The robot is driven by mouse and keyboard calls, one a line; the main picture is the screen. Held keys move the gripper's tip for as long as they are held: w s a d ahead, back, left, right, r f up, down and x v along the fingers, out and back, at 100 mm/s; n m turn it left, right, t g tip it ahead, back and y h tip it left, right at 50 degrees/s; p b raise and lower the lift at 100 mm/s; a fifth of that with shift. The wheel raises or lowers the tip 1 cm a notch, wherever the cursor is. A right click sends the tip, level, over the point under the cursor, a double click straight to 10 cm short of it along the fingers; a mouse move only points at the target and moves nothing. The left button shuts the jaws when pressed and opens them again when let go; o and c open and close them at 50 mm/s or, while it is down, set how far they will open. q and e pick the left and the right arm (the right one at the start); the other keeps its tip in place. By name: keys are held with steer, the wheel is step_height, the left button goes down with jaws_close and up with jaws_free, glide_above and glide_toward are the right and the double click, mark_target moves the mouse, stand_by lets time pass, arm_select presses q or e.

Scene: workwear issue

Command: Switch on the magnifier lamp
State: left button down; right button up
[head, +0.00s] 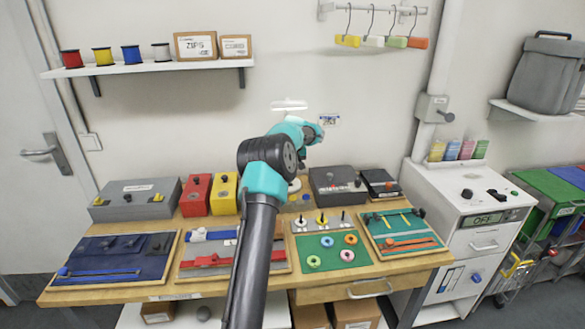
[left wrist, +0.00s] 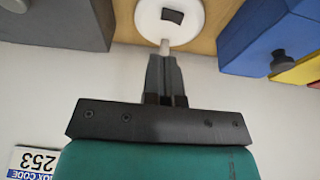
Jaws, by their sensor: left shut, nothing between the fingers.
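The magnifier lamp's round white base (left wrist: 150,22) stands on the wooden bench, with a dark rocker-like switch (left wrist: 172,16) on top. A pale stem (left wrist: 165,46) shows at its edge, just past my fingertips. In the head view the base (head: 294,186) is partly hidden by my arm. A bright white flat piece (head: 290,105) above the arm seems to be the lamp head; I cannot tell if it is lit. My left gripper (left wrist: 164,60) is shut and empty, its tips close to the base; contact cannot be told. My right gripper is not in view.
A grey box (head: 338,187) stands right of the base. Red (head: 195,195) and yellow (head: 223,193) boxes stand to its left, with a blue box (left wrist: 262,40) nearer it. Trays and a ring board (head: 333,262) fill the bench front. The wall is close behind.

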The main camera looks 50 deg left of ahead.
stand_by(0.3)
